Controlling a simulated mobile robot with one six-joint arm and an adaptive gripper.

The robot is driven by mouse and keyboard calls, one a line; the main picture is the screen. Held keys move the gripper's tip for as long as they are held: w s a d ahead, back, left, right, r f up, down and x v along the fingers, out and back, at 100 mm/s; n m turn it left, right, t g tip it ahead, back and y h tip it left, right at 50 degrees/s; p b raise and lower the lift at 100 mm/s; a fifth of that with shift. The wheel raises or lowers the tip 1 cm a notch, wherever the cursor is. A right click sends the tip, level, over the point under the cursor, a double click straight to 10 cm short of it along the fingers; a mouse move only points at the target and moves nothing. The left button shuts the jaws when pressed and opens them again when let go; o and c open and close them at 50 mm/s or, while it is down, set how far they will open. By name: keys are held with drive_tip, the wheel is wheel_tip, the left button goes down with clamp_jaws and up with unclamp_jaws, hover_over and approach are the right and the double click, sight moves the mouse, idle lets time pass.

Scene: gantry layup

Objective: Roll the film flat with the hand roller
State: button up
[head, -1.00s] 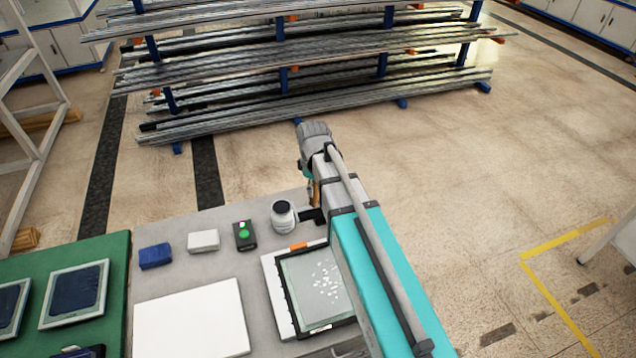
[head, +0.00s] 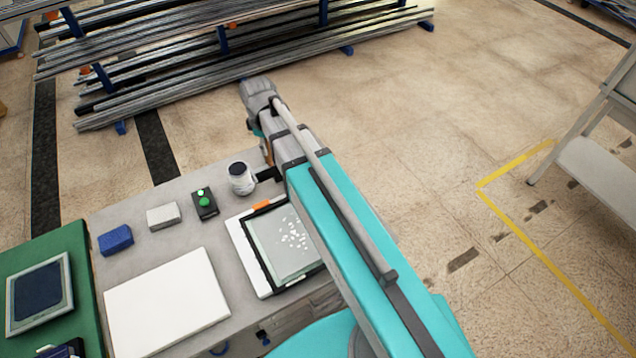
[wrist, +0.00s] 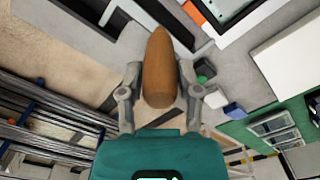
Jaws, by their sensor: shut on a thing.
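The film (head: 288,245) is a pale greenish sheet with white specks, in a black frame on a white plate at the bench's right end. My arm hides its right part. In the wrist view my gripper (wrist: 160,82) is shut on the brown wooden handle of the hand roller (wrist: 158,62); the fingers press on both sides of it. In the head view only a bit of brown shows under my wrist, past the bench's far edge, beyond the film. The roller's head cannot be made out clearly.
A white jar with a dark lid (head: 240,180), a black box with green buttons (head: 204,203), a pale block (head: 163,215) and a blue block (head: 115,239) line the bench's back. A white board (head: 165,305) lies in front. A metal bar rack (head: 250,45) stands behind.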

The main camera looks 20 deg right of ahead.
sight(270, 165)
drive_tip(key=shift+f+b, duration=1.2)
drive_tip(key=shift+f, duration=0.3)
